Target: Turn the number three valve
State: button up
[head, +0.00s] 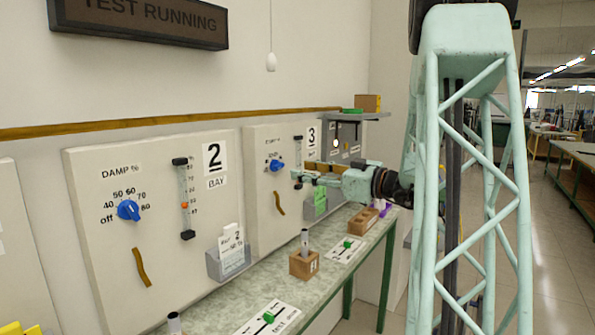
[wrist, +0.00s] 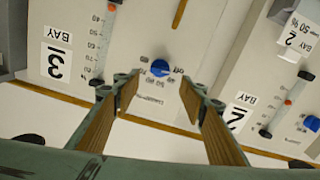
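The bay 3 valve is a blue dial knob (head: 276,167) on the white panel marked 3 (head: 311,134). In the wrist view, which is upside down, the blue knob (wrist: 160,68) appears in the gap between my fingertips, beyond them. The word "off" is beside it, and the 3 label (wrist: 56,62) is to its left. My gripper (head: 299,174) is open and empty in front of panel 3, to the right of the knob in the head view. Its two fingers (wrist: 158,84) are spread wide with brown pads. I see no contact with the knob.
Panel 2 with its own blue knob (head: 128,210) is at left. Gauge tubes (head: 184,200) and a card holder (head: 229,258) stick out from the panels. A bench (head: 215,307) below carries wooden blocks (head: 304,264) with rods. A shelf (head: 355,116) is behind my arm.

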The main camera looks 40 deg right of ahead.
jog(key=shift+v, duration=1.1)
jog(key=shift+a, duration=0.1)
